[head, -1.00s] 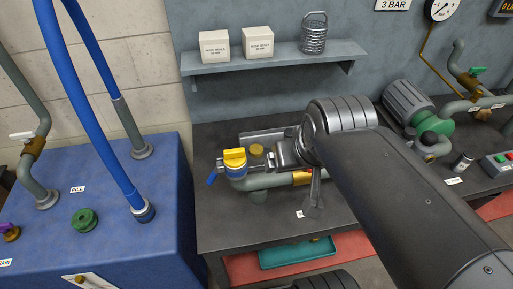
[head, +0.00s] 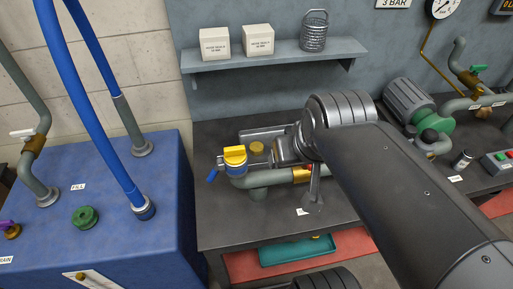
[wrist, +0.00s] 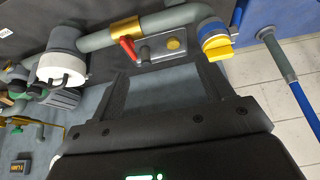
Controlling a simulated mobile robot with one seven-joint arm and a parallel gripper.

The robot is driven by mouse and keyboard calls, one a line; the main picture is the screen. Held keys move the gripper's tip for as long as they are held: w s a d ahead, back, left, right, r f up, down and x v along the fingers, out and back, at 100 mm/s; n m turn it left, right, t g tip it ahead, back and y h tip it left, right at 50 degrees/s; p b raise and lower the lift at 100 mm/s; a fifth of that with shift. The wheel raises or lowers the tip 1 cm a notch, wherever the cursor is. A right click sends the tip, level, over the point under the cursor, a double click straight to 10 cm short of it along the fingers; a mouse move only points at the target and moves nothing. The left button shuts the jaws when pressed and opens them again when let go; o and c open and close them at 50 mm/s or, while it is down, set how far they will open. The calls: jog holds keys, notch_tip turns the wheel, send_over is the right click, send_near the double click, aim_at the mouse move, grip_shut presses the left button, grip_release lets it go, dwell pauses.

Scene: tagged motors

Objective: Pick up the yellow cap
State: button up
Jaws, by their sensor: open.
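The yellow cap (head: 235,154) sits on a blue collar at the left end of a grey-green pipe on the dark bench. It also shows in the wrist view (wrist: 217,48), at the upper right, beyond the right finger. My gripper (wrist: 163,70) is open and empty, with its two fingers spread apart. In the head view my gripper (head: 284,149) is to the right of the cap and apart from it. My wrist and arm partly hide the gripper there.
A dull yellow disc (head: 257,148) on a metal plate is just right of the cap. A blue lever (head: 212,175) sticks out at its left. The pipe (head: 265,179) carries a brass fitting and red handle (wrist: 128,47). A shelf (head: 275,61) with boxes is above.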

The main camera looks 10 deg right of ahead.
jog(key=w+m+g, duration=0.1)
jog(key=w, duration=0.8)
jog(key=m+g, duration=0.3)
send_over(256, 146)
jog(key=shift+h, duration=0.3)
jog(key=f, duration=2.2)
jog(key=shift+s+d+f, duration=0.3)
jog(key=shift+s+f, duration=0.1)
jog(key=f, duration=0.5)
jog(key=shift+w+a, duration=0.25)
jog(key=shift+w, duration=0.1)
jog(key=c, duration=1)
